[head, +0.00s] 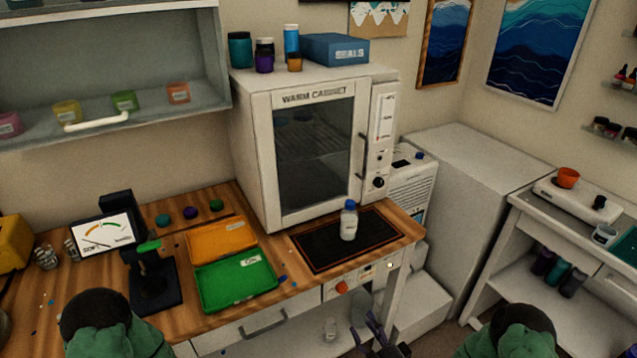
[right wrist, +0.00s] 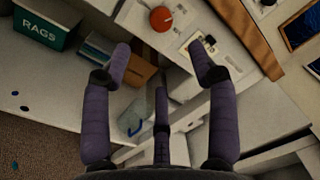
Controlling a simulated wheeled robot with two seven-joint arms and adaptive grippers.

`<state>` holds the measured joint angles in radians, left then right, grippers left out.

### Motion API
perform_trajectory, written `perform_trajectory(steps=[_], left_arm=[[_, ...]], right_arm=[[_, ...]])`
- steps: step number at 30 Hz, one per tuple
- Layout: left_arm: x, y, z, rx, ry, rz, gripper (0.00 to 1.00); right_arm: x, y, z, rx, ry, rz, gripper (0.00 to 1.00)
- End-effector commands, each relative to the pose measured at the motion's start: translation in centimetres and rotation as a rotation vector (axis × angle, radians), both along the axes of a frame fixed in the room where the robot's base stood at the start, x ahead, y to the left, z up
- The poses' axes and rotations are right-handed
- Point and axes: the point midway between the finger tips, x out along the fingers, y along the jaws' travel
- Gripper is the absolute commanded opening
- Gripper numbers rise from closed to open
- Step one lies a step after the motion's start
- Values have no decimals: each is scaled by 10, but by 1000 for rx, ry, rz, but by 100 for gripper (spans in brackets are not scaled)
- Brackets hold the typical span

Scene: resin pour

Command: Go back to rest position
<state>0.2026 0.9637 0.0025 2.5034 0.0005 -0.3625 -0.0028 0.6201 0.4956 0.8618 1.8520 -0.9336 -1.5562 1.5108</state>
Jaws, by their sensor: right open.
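My right gripper (head: 378,333) is at the bottom of the head view, in front of the bench's front edge and low beside the shelf under it. Its purple fingers are spread wide with nothing between them; they also show in the right wrist view (right wrist: 160,58). My left gripper is outside the head view. A clear bottle with a blue cap (head: 348,222) stands upright on the black mat (head: 318,250) on the bench, apart from my right gripper. The warm cabinet (head: 312,150) behind it has its glass door closed.
The wooden bench (head: 215,312) holds an orange tray (head: 222,238), a green tray (head: 236,280) and a small display (head: 101,235). A red knob (right wrist: 161,19) is on the bench front near my right fingers. The lower shelf holds a green RAGS box (right wrist: 42,26).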

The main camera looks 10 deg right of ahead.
Motion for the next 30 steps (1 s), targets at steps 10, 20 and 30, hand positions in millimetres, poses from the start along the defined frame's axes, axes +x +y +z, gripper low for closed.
perform_trajectory(steps=[10, 20, 30], left_arm=[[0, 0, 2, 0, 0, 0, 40], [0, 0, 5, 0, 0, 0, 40], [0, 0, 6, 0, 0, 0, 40]], right_arm=[[-4, 35, -74, -467, 282, 104, 59], [-109, 87, -154, -1043, 621, 654, 59], [-197, 111, -159, -1187, 688, 1098, 59]])
